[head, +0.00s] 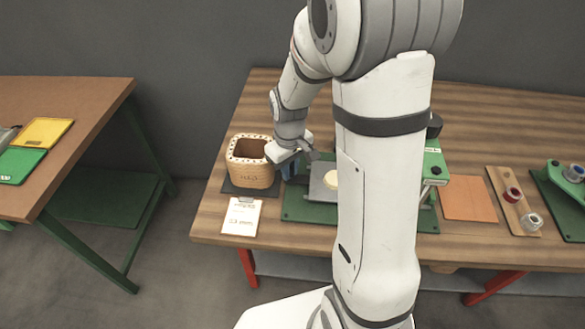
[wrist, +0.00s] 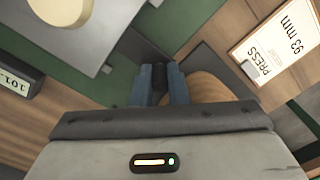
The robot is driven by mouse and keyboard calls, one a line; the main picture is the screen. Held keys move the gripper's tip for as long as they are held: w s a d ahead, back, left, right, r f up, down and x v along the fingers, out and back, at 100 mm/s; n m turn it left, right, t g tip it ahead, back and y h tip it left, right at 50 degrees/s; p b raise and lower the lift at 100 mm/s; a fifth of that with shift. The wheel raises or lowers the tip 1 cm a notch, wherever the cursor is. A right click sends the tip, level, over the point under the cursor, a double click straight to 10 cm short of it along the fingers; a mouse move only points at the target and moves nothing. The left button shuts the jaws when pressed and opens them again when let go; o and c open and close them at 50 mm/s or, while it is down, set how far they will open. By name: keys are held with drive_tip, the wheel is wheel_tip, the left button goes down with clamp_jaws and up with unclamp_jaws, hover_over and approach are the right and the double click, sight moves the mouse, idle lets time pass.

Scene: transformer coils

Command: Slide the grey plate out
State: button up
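The grey plate (head: 318,192) lies on a green base (head: 300,211), partly hidden behind my arm in the head view. A round cream disc (head: 331,180) rests on it. In the wrist view the grey plate (wrist: 112,28) fills the upper left, with the cream disc (wrist: 62,12) on it. In the head view my gripper (head: 289,170) is between the wooden coil box and the plate.
A hollow wooden box (head: 252,177) stands on a dark mat (head: 233,190) left of my gripper. A "PRESS 93 mm" clipboard (wrist: 275,43) lies near it. An orange sheet (head: 468,198) and a wooden board with spools (head: 513,201) are further right.

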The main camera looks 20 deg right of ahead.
drive_tip(key=o, duration=0.5)
drive_tip(key=shift+d, duration=0.1)
wheel_tip(320, 180, up, 8)
drive_tip(key=shift+f, duration=0.1)
drive_tip(key=shift+s, duration=0.1)
idle(0.5)
drive_tip(key=s+r+m+t, duration=0.1)
drive_tip(key=s+r, duration=0.1)
drive_tip(key=s, duration=0.3)
drive_tip(key=s+r+m, duration=0.2)
drive_tip(key=s, duration=0.3)
drive_tip(key=s+r+m+t, duration=0.1)
drive_tip(key=s+r, duration=0.2)
drive_tip(key=s, duration=0.2)
drive_tip(key=shift+d+r+m+t, duration=0.1)
drive_tip(key=shift+d+m+t, duration=0.15)
drive_tip(key=shift+m+t, duration=0.05)
